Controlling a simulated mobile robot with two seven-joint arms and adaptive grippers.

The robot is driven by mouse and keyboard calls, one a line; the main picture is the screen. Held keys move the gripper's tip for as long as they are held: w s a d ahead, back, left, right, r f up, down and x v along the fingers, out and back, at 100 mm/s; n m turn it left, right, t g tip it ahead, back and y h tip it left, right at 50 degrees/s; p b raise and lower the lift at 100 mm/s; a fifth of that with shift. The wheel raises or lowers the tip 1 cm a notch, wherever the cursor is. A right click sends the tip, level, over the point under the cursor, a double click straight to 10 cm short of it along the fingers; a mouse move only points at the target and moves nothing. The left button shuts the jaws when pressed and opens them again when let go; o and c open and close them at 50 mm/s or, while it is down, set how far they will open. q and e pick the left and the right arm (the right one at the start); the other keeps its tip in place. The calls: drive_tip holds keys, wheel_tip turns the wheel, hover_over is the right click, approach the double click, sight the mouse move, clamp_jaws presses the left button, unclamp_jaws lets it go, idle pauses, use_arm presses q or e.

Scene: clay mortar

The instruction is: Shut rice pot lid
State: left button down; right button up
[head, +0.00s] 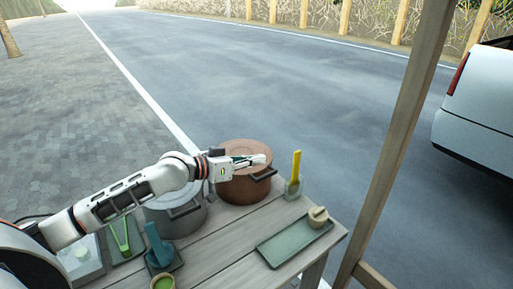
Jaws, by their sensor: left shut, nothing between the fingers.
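A round brown pot (243,190) with dark side handles stands at the table's far edge. Its reddish-brown top (243,147) looks like a lid lying about level, but my gripper covers part of it, and I cannot tell whether it is fully seated. My left gripper (262,158) is shut and empty, with its fingers over the top of the brown pot; I cannot tell whether they touch it. A grey metal pot (178,218) stands to the left, its top partly hidden under my left arm. I cannot tell which pot holds rice. My right gripper is out of view.
The wooden table (228,258) also holds a yellow-handled utensil (296,168) in a holder, a green tray (285,247) with a small pale pot (317,217), green tongs (123,236) and a blue-green utensil (157,245). A wooden post (400,140) rises at right.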

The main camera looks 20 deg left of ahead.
sight(266, 174)
use_arm(q)
drive_tip(key=f, duration=0.3)
drive_tip(key=f+b, duration=0.1)
drive_tip(key=shift+s+d+f, duration=0.2)
drive_tip(key=shift+d+f, duration=0.1)
drive_tip(key=shift+f, duration=0.05)
drive_tip(key=shift+s+f, duration=0.1)
drive_tip(key=shift+f, duration=0.2)
drive_tip(key=shift+d+f, duration=0.1)
drive_tip(key=shift+f, duration=0.05)
wheel_tip(266, 174, up, 5)
drive_tip(key=p, duration=0.5)
drive_tip(key=v, duration=1)
drive_tip(key=shift+d, duration=0.2)
drive_tip(key=shift+s+f, duration=0.1)
